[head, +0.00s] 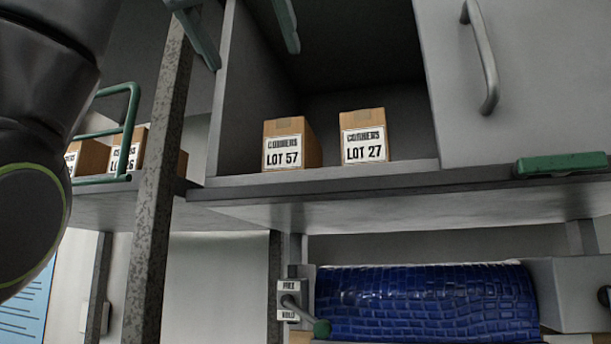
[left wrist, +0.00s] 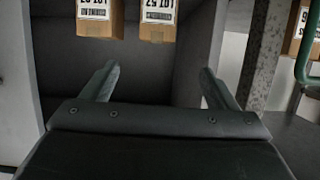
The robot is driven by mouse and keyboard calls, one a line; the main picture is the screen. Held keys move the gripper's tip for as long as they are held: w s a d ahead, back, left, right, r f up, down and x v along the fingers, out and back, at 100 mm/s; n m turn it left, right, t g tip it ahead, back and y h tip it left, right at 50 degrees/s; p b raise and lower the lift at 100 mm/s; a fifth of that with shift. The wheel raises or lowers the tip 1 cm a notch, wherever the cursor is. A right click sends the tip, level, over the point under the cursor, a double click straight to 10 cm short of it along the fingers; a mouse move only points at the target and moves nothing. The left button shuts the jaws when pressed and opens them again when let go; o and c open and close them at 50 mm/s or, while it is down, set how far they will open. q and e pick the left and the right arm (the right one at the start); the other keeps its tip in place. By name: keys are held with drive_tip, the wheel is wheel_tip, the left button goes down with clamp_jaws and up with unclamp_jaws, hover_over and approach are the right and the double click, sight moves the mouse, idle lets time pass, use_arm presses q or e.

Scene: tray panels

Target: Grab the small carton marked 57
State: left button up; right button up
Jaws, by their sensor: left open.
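The small carton marked LOT 57 (head: 312,147) is a brown box with a white label, standing upright in an open cabinet bay. It also shows upside down at the top of the left wrist view (left wrist: 157,34), partly cut off. My left gripper (head: 247,46) has two green fingers spread apart at the top of the head view, above the carton and not touching it. In the left wrist view the open fingers (left wrist: 160,69) have nothing between them. My right gripper is not in view.
A similar carton marked LOT 27 (head: 376,118) stands to the right of LOT 57, with a gap between. More cartons (head: 92,157) stand behind a green rail (head: 132,118) at the left. A speckled post (head: 155,190) and a grey door (head: 540,80) flank the bay.

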sight(291, 136)
use_arm(q)
drive_tip(key=p+x, duration=0.6)
drive_tip(key=x, duration=0.4)
drive_tip(key=shift+w+d, duration=0.3)
drive_tip(key=shift+w+f+p, duration=0.1)
drive_tip(key=shift+w+p, duration=0.1)
drive_tip(key=shift+p, duration=0.25)
drive_tip(key=shift+w+d+f+p, duration=0.15)
drive_tip(key=shift+w+f+p, duration=0.1)
drive_tip(key=shift+w+p, duration=0.1)
drive_tip(key=p+x, duration=0.3)
drive_tip(key=x, duration=0.1)
drive_tip(key=shift+f+p, duration=0.1)
drive_tip(key=shift+p, duration=0.2)
drive_tip(key=shift+w+d+f, duration=0.2)
drive_tip(key=shift+w+f, duration=0.1)
drive_tip(key=shift+w, duration=0.15)
drive_tip(key=c, duration=1.1)
drive_tip(key=shift+r, duration=0.1)
drive_tip(key=shift+c, duration=0.6)
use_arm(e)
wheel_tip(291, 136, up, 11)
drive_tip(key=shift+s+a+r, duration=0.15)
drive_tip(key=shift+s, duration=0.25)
